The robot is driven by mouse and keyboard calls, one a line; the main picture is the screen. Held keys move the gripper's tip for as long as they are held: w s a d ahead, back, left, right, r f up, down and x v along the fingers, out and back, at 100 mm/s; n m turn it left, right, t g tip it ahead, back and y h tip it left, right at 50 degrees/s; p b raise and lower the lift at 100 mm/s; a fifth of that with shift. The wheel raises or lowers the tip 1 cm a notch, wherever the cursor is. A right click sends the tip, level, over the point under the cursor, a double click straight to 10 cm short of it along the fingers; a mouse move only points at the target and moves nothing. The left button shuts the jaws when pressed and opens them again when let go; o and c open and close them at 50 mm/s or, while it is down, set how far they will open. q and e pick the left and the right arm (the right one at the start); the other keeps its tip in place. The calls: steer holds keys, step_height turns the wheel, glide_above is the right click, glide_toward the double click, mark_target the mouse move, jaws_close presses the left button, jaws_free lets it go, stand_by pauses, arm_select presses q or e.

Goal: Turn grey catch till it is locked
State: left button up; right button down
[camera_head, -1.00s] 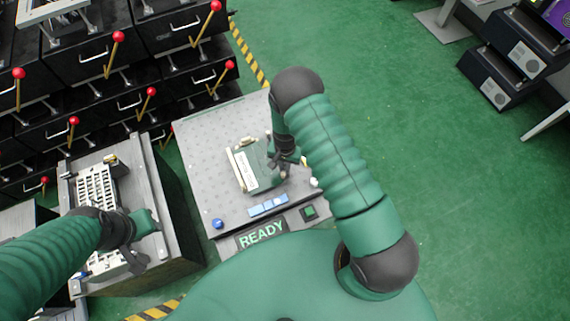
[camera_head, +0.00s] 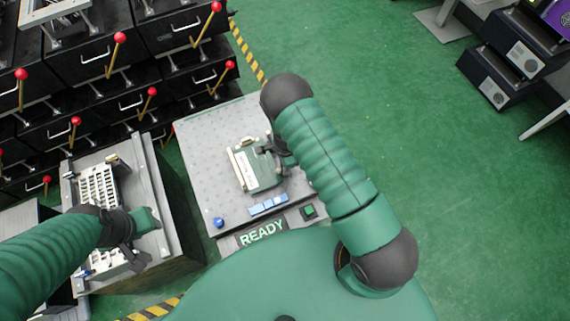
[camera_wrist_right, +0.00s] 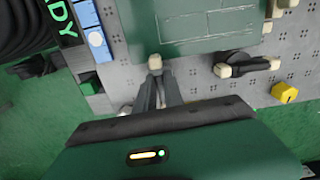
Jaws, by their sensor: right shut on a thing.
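The green module (camera_head: 258,165) lies on the grey perforated plate (camera_head: 205,140), and it also fills the top of the right wrist view (camera_wrist_right: 190,22). My right gripper (camera_wrist_right: 157,82) is shut on a pale-tipped catch (camera_wrist_right: 155,62) beside the module's edge. The fingers hide most of this catch. A second catch (camera_wrist_right: 245,67), with a dark arm and pale tip, lies to the right along the same edge. In the head view my right gripper (camera_head: 268,149) is at the module's upper right side, partly hidden by my arm. My left gripper (camera_head: 132,258) hangs over the left bench; its jaws are unclear.
A blue knob (camera_head: 218,222), blue buttons (camera_head: 268,205), a green button (camera_head: 309,211) and a READY sign (camera_head: 262,233) line the plate's front. A yellow knob (camera_wrist_right: 285,93) stands near the plate edge. Black drawers with red-knobbed levers (camera_head: 119,38) stand behind.

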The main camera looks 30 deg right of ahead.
steer(key=shift+w+m, duration=0.1)
steer(key=shift+m, duration=0.3)
steer(key=c, duration=1.4)
jaws_free()
steer(key=shift+c, duration=0.2)
step_height(320, 180, up, 17)
steer(key=p, duration=0.3)
steer(key=shift+f, duration=0.15)
